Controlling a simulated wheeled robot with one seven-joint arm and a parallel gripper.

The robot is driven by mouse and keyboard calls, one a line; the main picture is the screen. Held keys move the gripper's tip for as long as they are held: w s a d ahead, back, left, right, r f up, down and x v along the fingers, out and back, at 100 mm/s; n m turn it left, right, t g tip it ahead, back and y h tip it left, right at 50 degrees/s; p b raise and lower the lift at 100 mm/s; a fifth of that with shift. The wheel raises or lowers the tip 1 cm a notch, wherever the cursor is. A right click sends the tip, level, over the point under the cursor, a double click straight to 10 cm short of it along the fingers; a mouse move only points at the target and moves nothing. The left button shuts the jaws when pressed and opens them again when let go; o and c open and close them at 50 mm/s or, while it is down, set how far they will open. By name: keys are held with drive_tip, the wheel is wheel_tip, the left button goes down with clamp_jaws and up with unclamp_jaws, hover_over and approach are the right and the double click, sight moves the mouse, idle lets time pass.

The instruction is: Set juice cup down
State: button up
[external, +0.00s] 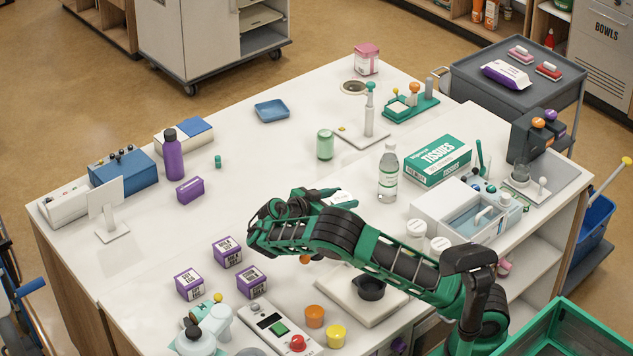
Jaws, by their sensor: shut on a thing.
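My arm reaches in from the lower right and folds back at the wrist over the middle of the white table. My gripper (328,195) is small in view and partly hidden by my own arm. It is shut on a white-topped item with small writing (343,199), which I take to be the juice cup. Its lower part is hidden behind my arm, so I cannot tell whether it touches the table. Two similar white-lidded cups (416,231) (440,245) stand to the right, behind my forearm.
A clear bottle (388,173) and a tissue box (437,160) stand to the right. A green can (324,145) is behind the gripper. Several purple boxes (228,252) are at front left.

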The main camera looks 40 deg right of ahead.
wheel_tip(320, 180, down, 2)
drive_tip(key=o, duration=1.2)
drive_tip(key=shift+a, duration=0.1)
drive_tip(key=v, duration=1.2)
